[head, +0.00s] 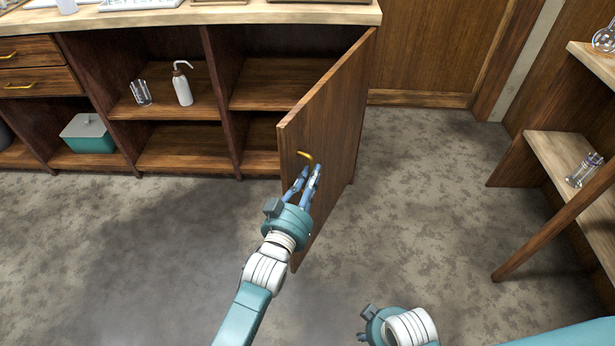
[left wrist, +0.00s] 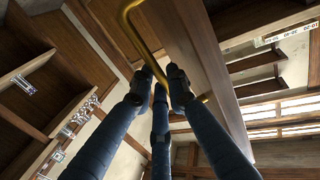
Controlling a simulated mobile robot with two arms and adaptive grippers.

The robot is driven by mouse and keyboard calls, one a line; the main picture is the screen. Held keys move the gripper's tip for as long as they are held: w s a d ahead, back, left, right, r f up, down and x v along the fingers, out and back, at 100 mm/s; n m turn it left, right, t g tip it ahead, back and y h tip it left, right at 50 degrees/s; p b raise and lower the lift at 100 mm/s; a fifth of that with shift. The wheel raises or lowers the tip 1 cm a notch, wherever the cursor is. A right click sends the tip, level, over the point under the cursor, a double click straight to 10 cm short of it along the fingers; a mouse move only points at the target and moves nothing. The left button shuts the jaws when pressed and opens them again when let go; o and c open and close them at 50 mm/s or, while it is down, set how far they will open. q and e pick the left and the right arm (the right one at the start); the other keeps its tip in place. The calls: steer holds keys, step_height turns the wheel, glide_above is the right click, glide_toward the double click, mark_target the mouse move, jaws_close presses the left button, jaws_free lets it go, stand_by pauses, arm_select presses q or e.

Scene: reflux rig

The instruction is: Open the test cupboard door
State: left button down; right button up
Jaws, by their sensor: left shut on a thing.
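The cupboard door (head: 340,115) is a brown wooden panel standing swung well out from the cupboard front, hinged at its right side. A brass handle (head: 306,156) sits on its face near the free edge; it also shows in the left wrist view (left wrist: 142,35). My left gripper (head: 309,172) is at the handle, and its blue fingers are shut on the bar, as the left wrist view (left wrist: 163,82) shows. My right arm's wrist shows at the bottom of the head view, but its fingers are out of view.
The open cupboard shelves hold a white wash bottle (head: 182,84), a glass beaker (head: 141,92) and a teal box (head: 88,134). A wooden shelf unit (head: 567,150) with glassware stands at the right. The grey floor between is clear.

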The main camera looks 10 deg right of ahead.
arm_select(q)
steer(key=shift+w+d+r, duration=0.1)
steer(key=shift+w+r, duration=0.1)
steer(key=shift+r, duration=0.3)
steer(key=c, duration=2.1)
jaws_free()
steer(key=o, duration=0.4)
steer(key=shift+w+d+f, duration=0.1)
steer(key=shift+d, duration=0.05)
steer(key=v, duration=1.2)
steer(key=shift+f, duration=0.3)
